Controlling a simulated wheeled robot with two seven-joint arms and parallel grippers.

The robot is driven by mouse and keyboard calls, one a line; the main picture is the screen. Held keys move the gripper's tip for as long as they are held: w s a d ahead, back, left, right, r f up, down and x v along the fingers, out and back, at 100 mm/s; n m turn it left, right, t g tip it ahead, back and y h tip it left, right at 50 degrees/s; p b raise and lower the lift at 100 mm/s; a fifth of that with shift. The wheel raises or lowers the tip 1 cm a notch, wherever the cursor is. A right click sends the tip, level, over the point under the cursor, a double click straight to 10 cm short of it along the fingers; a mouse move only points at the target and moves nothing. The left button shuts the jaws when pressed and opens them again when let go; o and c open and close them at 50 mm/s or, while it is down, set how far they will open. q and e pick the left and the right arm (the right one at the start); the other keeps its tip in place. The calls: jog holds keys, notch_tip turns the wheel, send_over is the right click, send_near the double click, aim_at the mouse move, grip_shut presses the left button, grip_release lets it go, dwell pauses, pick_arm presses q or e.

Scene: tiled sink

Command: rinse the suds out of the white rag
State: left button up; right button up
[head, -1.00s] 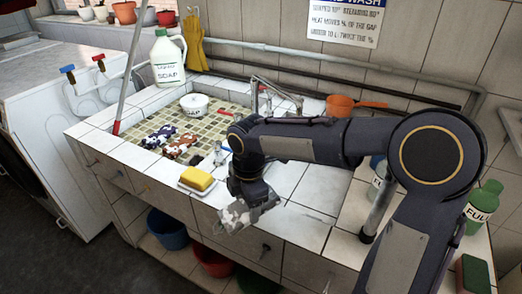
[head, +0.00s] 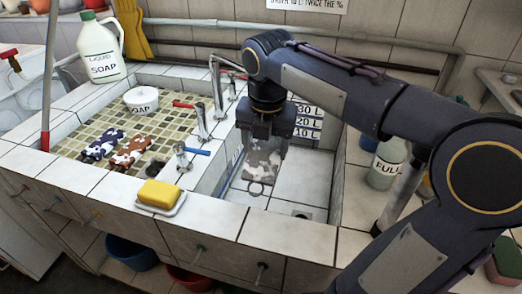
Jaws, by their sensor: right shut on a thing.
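My right gripper (head: 266,136) points down over the white-tiled sink basin (head: 315,170) and is shut on the top of a white rag with grey blotches (head: 262,166). The rag hangs inside the basin below the fingers, with a small loop at its lower end. I cannot tell whether it touches the basin floor or how sudsy it is. I see no running water. My left gripper is not in view.
A yellow sponge (head: 159,194) sits on a dish at the front ledge. A soap jug (head: 101,50) stands at the back left.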

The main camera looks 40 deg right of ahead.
jog(key=w+d, duration=0.2)
jog(key=w+d+f, duration=0.1)
jog(key=d, duration=0.1)
jog(key=shift+w+d+f, duration=0.15)
jog(key=shift+w+d, duration=0.2)
pick_arm(q)
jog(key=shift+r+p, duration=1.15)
jog(key=shift+p, duration=0.05)
pick_arm(e)
jog(key=shift+w+d+f, duration=0.2)
jog(key=shift+w+d, duration=0.45)
jog(key=shift+d, duration=0.2)
jog(key=shift+w+d+f, duration=0.2)
jog(key=shift+w+d, duration=0.45)
jog(key=shift+d, duration=0.15)
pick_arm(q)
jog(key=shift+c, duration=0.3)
